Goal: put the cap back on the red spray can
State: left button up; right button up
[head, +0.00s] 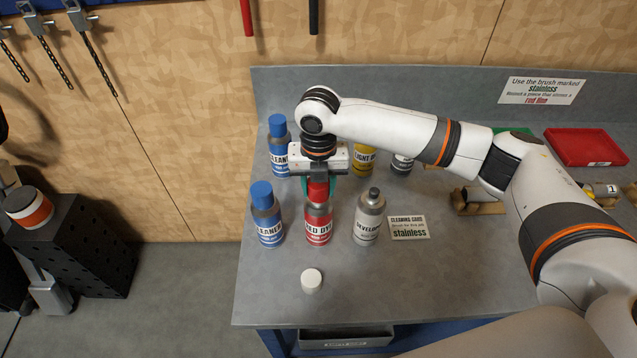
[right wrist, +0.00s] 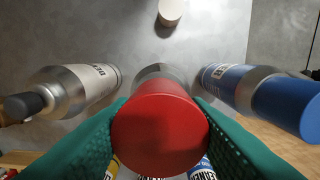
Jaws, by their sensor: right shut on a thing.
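The red spray can (head: 317,229), labelled as red dye, stands upright on the grey bench between a blue-capped cleaner can and the developer can. Its red cap (head: 319,190) is between the fingers of my right gripper (head: 319,183), directly above the can's top. In the right wrist view the red cap (right wrist: 160,135) fills the space between the green finger pads (right wrist: 162,140), with part of the silver can shoulder (right wrist: 155,71) behind it. Whether the cap is fully seated is hidden. My left gripper is not in view.
The blue-capped cleaner can (head: 268,218) is close on the left, the developer can (head: 369,218) close on the right. More cans stand behind, including a yellow one (head: 363,162). A white cap (head: 312,280) lies in front. A sign (head: 409,228) lies right; the front bench is mostly clear.

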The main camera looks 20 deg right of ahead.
jog(key=shift+f, duration=0.6)
jog(key=shift+f+p, duration=0.25)
jog(key=shift+p, duration=0.45)
dwell(1.1)
jog(key=o, duration=1.5)
notch_tip(320, 180, up, 3)
jog(key=p, duration=0.2)
jog(key=shift+f+p, duration=0.1)
jog(key=shift+p, duration=0.25)
jog(key=shift+r, duration=2.35)
